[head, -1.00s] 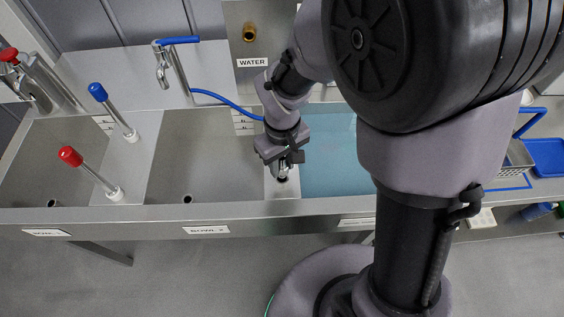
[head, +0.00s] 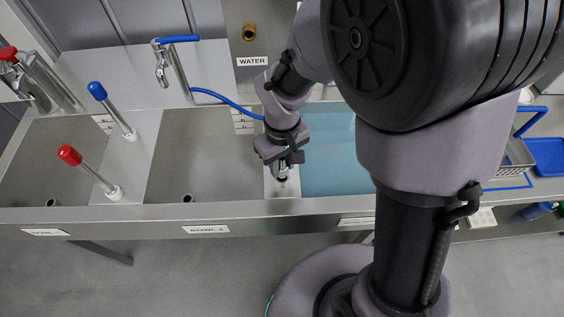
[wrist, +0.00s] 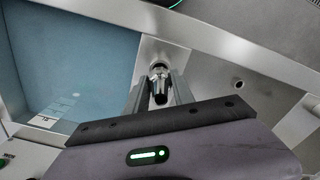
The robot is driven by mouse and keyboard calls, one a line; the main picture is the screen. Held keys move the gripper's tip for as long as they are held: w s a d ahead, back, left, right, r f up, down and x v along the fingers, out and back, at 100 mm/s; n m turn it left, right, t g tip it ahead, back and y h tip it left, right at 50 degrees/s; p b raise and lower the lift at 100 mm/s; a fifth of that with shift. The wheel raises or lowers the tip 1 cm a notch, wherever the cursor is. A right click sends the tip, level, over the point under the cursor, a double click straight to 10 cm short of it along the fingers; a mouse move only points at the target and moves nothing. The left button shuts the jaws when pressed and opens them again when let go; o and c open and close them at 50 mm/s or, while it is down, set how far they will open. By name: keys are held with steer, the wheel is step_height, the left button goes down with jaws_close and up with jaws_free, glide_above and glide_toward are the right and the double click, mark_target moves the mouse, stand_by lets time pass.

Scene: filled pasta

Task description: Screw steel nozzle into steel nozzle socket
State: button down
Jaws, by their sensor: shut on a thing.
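My gripper (head: 283,174) is over the narrow steel strip between a sink bowl and the blue-water basin. In the wrist view its two fingers (wrist: 161,91) are shut on the steel nozzle (wrist: 158,90), a dark and silvery upright piece. A shiny round metal rim (wrist: 158,68) shows at the far end of the nozzle, probably the steel nozzle socket. The fingers and nozzle hide most of it, so I cannot tell how deep the nozzle sits or whether its thread has engaged.
The blue-water basin (head: 335,165) is right of my gripper and an empty steel bowl (head: 200,165) is left. A blue hose (head: 228,103) runs behind, near a tap with a blue lever (head: 178,40). Red-topped (head: 69,156) and blue-topped (head: 98,92) metal rods stand farther left.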

steer(key=shift+f+b, duration=0.7)
steer(key=shift+f, duration=0.3)
stand_by(0.5)
steer(key=c, duration=1)
jaws_free()
steer(key=shift+o, duration=0.3)
steer(key=shift+o, duration=1)
steer(key=shift+r, duration=0.1)
step_height(320, 180, up, 7)
steer(key=p, duration=0.6)
